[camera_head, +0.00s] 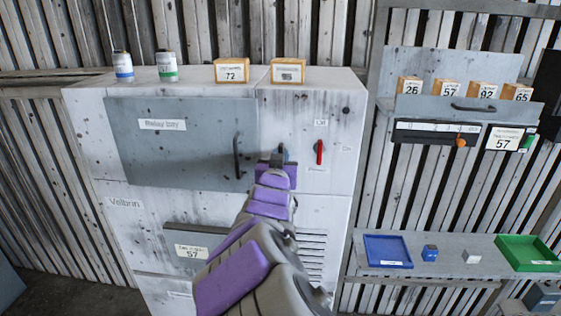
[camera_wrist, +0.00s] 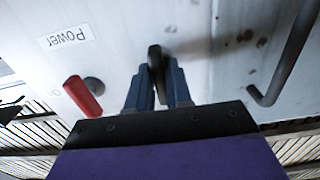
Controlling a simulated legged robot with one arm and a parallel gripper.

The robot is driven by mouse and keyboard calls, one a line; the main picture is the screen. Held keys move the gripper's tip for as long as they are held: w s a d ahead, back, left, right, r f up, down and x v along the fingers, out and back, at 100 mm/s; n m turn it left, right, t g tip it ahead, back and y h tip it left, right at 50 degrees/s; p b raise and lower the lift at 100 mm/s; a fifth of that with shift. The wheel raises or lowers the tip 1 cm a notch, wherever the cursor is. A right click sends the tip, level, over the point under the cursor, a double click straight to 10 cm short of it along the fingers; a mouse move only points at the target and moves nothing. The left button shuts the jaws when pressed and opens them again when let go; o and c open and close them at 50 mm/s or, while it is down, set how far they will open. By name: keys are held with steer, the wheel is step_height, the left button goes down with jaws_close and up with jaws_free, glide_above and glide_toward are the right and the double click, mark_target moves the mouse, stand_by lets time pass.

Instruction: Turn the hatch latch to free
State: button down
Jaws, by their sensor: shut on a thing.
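The hatch (camera_head: 180,135) is a grey panel marked "Relay bay" on the white cabinet, and it looks closed. Its dark bar handle (camera_head: 238,157) is at its right edge and also shows at the right of the wrist view (camera_wrist: 285,60). The latch (camera_wrist: 155,55) is a small dark lever just right of the hatch; my gripper mostly hides it in the head view. My gripper (camera_wrist: 156,76) is shut on the latch, one blue-grey finger on each side. In the head view my gripper (camera_head: 280,157) reaches the cabinet face between handle and red lever.
A red lever (camera_head: 319,152), also in the wrist view (camera_wrist: 83,97), sits close beside my gripper. Jars (camera_head: 167,66) and numbered boxes (camera_head: 232,71) stand on the cabinet. At right, a shelf holds a blue tray (camera_head: 387,237) and green tray (camera_head: 553,264).

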stand_by(0.3)
steer(key=c, duration=1.1)
jaws_free()
steer(key=shift+a, duration=0.2)
steer(key=shift+d, duration=0.1)
